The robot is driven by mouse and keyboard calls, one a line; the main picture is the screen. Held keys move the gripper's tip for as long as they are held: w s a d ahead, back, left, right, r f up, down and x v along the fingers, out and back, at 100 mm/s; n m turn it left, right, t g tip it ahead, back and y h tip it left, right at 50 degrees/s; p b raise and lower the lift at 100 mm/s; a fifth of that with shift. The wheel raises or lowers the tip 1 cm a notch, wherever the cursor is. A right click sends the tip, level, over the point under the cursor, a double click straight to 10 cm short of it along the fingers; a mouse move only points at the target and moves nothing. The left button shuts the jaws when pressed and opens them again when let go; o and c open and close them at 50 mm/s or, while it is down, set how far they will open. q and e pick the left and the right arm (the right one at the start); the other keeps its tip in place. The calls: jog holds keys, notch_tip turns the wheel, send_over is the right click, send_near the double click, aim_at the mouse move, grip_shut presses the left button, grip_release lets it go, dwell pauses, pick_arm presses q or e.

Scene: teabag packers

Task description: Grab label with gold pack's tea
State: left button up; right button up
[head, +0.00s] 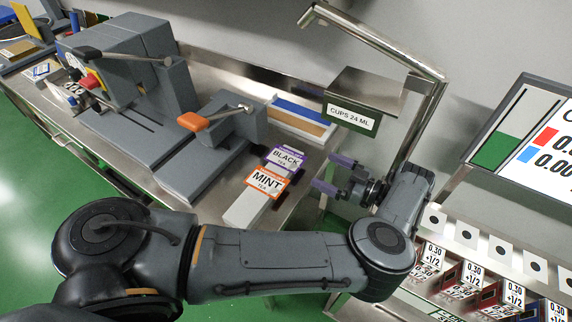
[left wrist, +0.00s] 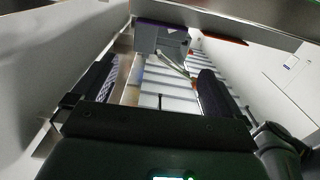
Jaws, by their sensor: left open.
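A white label with an orange border reading MINT TEA (head: 267,182) stands on a pale grey holder (head: 243,210). A purple-bordered label reading BLACK TEA (head: 286,158) stands just behind it. My left gripper (head: 323,171) is open and empty, to the right of both labels and apart from them. Its two fingers also show in the left wrist view (left wrist: 157,66), with nothing held between them. I cannot make out a gold pack clearly in either view. My right gripper is not in view.
A grey press with an orange-tipped lever (head: 193,122) stands left of the labels. A steel box marked CUPS 24 ML (head: 375,90) and a bent metal post (head: 425,105) are near my gripper. A screen (head: 535,135) and bins with 0.30 tags (head: 472,275) are right.

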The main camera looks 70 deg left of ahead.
aim_at(305, 174)
pick_arm(q)
jog(key=a+f, duration=0.1)
jog(key=s+a+f, duration=0.1)
jog(key=f, duration=0.1)
jog(key=shift+s+a+f, duration=0.1)
jog(key=shift+s+a, duration=0.05)
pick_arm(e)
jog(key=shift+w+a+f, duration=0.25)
pick_arm(q)
jog(key=shift+p+x, duration=0.8)
jog(key=shift+p, duration=0.05)
jog(key=shift+x, duration=1.65)
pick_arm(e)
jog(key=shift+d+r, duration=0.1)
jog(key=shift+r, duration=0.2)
pick_arm(q)
jog(key=c, duration=0.9)
jog(key=shift+c, duration=0.2)
